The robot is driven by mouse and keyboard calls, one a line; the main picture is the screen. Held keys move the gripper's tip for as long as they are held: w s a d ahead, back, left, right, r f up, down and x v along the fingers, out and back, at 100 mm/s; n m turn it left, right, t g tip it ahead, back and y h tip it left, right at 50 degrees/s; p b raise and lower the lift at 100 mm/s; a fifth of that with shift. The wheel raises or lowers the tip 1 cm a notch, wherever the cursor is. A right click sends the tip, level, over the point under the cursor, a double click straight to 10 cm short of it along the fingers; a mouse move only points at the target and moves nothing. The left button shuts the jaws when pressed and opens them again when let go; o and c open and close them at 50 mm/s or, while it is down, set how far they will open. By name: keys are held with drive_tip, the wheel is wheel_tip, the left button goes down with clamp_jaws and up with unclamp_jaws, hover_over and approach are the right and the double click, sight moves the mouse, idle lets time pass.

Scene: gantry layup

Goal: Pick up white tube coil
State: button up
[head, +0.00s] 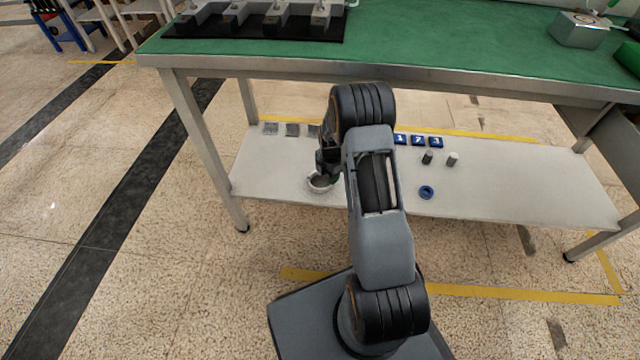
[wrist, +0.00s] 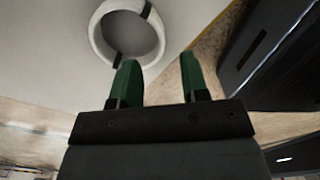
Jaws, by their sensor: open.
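The white tube coil (wrist: 98,34) is a ring with dark bands on it, lying on the pale lower shelf of the bench. In the wrist view it sits at the top, just beyond and left of my gripper's fingertips. In the head view the coil (head: 318,183) shows at the shelf's front edge, left of my arm, partly covered by it. My gripper (wrist: 160,72) has two green fingers, spread apart with nothing between them. The left finger's tip overlaps the coil's lower edge in the picture; I cannot tell whether they touch.
The lower shelf (head: 500,200) also holds a blue ring (head: 426,192), a black cylinder (head: 427,157), a white cylinder (head: 453,159), blue numbered blocks (head: 418,141) and grey squares (head: 292,130). The green bench top (head: 430,45) overhangs the shelf. A bench leg (head: 205,150) stands at left.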

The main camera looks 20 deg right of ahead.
sight(319, 191)
drive_tip(key=shift+f+b, duration=1.2)
drive_tip(key=shift+f, duration=2.25)
drive_tip(key=shift+r, duration=0.1)
clamp_jaws()
